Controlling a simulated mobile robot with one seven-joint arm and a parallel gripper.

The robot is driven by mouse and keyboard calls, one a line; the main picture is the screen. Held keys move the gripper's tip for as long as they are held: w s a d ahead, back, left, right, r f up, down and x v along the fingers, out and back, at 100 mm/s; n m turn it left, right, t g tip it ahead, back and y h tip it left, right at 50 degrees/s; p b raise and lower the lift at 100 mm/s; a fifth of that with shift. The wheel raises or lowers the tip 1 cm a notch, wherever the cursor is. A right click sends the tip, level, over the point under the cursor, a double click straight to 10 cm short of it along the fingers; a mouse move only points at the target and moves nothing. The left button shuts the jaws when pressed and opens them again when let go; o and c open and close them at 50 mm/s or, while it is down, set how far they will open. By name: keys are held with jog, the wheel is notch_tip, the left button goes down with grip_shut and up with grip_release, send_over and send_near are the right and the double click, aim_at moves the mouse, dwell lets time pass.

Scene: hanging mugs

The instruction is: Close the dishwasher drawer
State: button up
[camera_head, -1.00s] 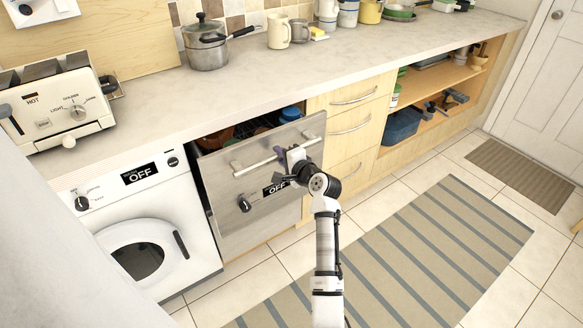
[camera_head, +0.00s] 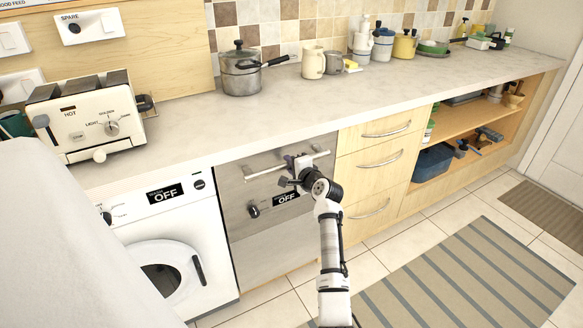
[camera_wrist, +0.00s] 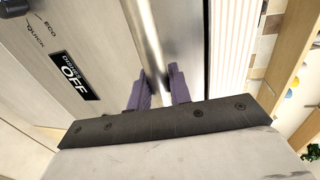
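The dishwasher drawer (camera_head: 275,237) has a grey metal front with a knob and an "OFF" display. In the head view its front sits in line with the cabinets under the counter, with no opening visible above it. Its light bar handle (camera_head: 262,172) runs across the top. My gripper (camera_head: 293,168) is at the handle, right of its middle. In the wrist view, the purple fingers of my gripper (camera_wrist: 159,88) stand close on both sides of the handle bar (camera_wrist: 150,35). They appear shut on it. The drawer's inside is hidden.
A white washing machine (camera_head: 168,250) stands left of the drawer, and wooden drawers (camera_head: 372,180) stand right. The counter (camera_head: 210,115) above holds a toaster (camera_head: 90,120), a pot (camera_head: 241,75) and mugs. A striped rug (camera_head: 465,280) lies on the tiled floor.

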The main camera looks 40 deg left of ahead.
jog(key=o, duration=0.4)
jog(key=shift+d, duration=0.1)
jog(key=b+v, duration=0.1)
jog(key=v, duration=1.2)
jog(key=shift+d, duration=0.35)
jog(key=shift+s+r, duration=0.1)
